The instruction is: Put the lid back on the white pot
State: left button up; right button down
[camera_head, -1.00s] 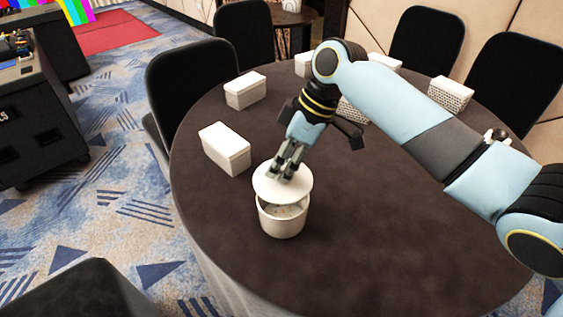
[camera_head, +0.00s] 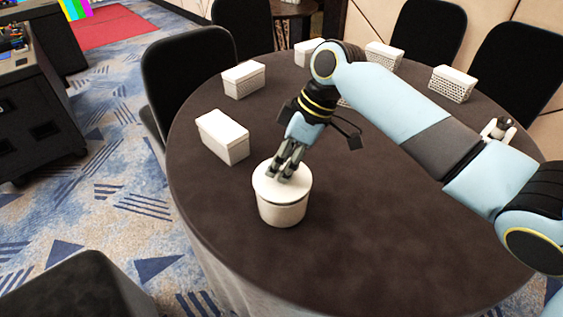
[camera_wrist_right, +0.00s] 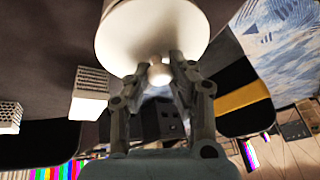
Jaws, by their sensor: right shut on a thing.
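The white pot (camera_head: 282,213) stands upright on the dark round table, toward its left front. The round white lid (camera_head: 264,185) sits over the pot's mouth, with a thin dark line between lid and rim; I cannot tell if it is fully seated. My right gripper (camera_head: 285,176) is above the lid and shut on its knob. In the right wrist view the gripper (camera_wrist_right: 160,70) holds the pale round knob (camera_wrist_right: 159,74) between its fingertips, with the lid (camera_wrist_right: 150,30) behind it. The pot's inside is hidden. My left gripper is not in view.
A white box (camera_head: 222,138) stands just behind the pot to the left, and another (camera_head: 244,80) behind that. More white boxes stand along the table's (camera_head: 400,240) far side. Black chairs (camera_head: 185,75) surround it. The table right of the pot is clear.

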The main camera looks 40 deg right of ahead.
jog(key=shift+r+p, duration=0.1)
jog(key=shift+p, duration=0.7)
dwell(0.5)
jog(key=shift+f, duration=0.2)
dwell(1.0)
jog(key=shift+p, duration=0.6)
dwell(0.3)
jog(key=c, duration=0.6)
grip_release()
notch_tip(320, 180, up, 7)
jog(key=p, duration=0.7)
jog(key=shift+p, duration=0.35)
